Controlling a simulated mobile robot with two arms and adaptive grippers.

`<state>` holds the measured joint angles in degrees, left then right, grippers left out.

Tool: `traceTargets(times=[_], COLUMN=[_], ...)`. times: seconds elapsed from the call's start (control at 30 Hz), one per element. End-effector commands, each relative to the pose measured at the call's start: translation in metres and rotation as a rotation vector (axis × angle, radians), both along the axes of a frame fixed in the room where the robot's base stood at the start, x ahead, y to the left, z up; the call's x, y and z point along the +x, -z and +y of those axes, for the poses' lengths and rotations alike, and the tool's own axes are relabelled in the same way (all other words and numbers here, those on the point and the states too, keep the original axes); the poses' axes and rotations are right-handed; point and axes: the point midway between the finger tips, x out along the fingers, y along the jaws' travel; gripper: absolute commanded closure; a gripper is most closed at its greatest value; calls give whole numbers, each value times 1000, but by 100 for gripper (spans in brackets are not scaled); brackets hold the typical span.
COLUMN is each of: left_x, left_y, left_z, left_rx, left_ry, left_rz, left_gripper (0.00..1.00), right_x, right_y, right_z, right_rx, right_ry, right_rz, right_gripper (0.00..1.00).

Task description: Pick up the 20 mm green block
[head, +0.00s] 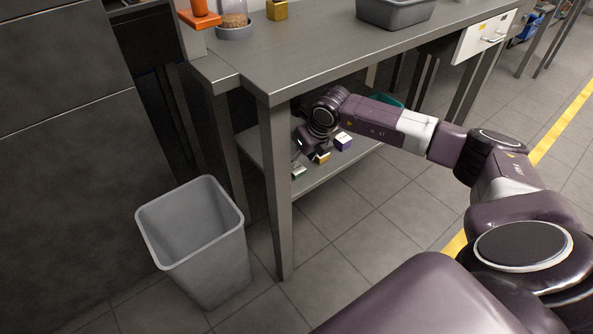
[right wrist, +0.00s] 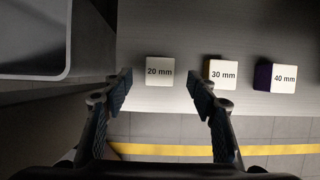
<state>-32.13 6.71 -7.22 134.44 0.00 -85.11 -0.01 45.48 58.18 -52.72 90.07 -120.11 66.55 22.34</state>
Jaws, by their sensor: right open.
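The 20 mm green block (head: 299,171) sits near the front edge of the lower shelf under the steel table. In the right wrist view its white top marked "20 mm" (right wrist: 159,71) faces me, so its green sides hardly show there. My right gripper (head: 305,150) reaches in under the table top, partly hidden by its own wrist in the head view. In the right wrist view my right gripper (right wrist: 159,82) is open and empty, with one finger on each side of the block's position and gaps to both. My left gripper is out of view.
A yellow 30 mm block (head: 321,158) (right wrist: 221,73) and a purple 40 mm block (head: 343,141) (right wrist: 276,77) stand to the right on the shelf. The table leg (head: 276,190) is close by. A grey bin (head: 190,240) stands left on the floor.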

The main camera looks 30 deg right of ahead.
Motion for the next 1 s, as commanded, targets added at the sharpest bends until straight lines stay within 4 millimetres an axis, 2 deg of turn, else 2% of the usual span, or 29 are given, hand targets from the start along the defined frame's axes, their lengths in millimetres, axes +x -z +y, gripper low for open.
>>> traceTargets(times=[0.03,0.2,0.5,0.9,1.0], left_x=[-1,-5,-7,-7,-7], left_y=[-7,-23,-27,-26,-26], left_z=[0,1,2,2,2], left_rx=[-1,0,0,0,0], left_ry=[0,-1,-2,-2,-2], left_rz=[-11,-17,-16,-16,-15], left_gripper=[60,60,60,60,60], right_x=[3,11,13,12,13], right_y=[12,31,34,34,34], right_z=[1,2,1,1,1], right_rx=[1,2,1,1,1], right_ry=[0,-1,0,0,0], right_rz=[3,1,1,1,0], right_gripper=[47,47,47,91,93])
